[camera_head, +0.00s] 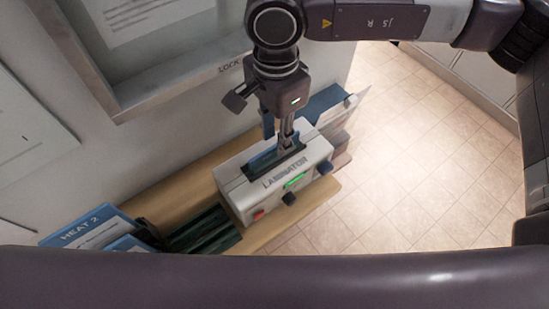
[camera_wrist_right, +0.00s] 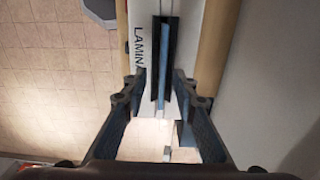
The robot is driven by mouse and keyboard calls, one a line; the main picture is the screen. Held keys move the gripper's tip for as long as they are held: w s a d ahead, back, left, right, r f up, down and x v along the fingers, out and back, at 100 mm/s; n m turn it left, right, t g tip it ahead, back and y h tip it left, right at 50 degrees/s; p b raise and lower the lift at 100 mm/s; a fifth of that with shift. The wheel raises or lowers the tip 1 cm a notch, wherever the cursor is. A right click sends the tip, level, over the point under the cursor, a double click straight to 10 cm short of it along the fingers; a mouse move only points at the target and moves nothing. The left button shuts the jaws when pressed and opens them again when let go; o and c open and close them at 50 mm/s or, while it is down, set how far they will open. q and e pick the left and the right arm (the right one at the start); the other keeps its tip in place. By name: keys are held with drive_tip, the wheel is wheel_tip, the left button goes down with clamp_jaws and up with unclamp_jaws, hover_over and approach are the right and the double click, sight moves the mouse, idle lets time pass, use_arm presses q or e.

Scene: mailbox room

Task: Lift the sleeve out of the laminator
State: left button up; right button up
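The laminator (camera_head: 316,158) is a white box with a dark slot along its top, standing on a wooden shelf. A thin blue sleeve (camera_head: 262,161) stands in the slot. The wrist view shows the sleeve (camera_wrist_right: 164,55) edge-on between the slot's dark walls. Whether a finger touches the sleeve is unclear. My left gripper is not in view.
A dark rack (camera_head: 205,232) and blue "HEAT 2" cards (camera_head: 92,228) are left of the laminator on the shelf (camera_head: 262,232). Blue and pale panels (camera_head: 335,103) stand behind it. A framed board (camera_head: 125,85) is on the wall. Tiled floor (camera_head: 400,165) lies open to the right.

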sight(275, 145)
wheel_tip(275, 145, down, 4)
drive_tip(key=shift+w+f+p, duration=0.1)
drive_tip(key=shift+w+p, duration=0.05)
drive_tip(key=shift+p, duration=1.1)
drive_tip(key=shift+a+f, duration=0.1)
drive_tip(key=shift+f, duration=0.25)
drive_tip(key=shift+c, duration=0.6)
clamp_jaws()
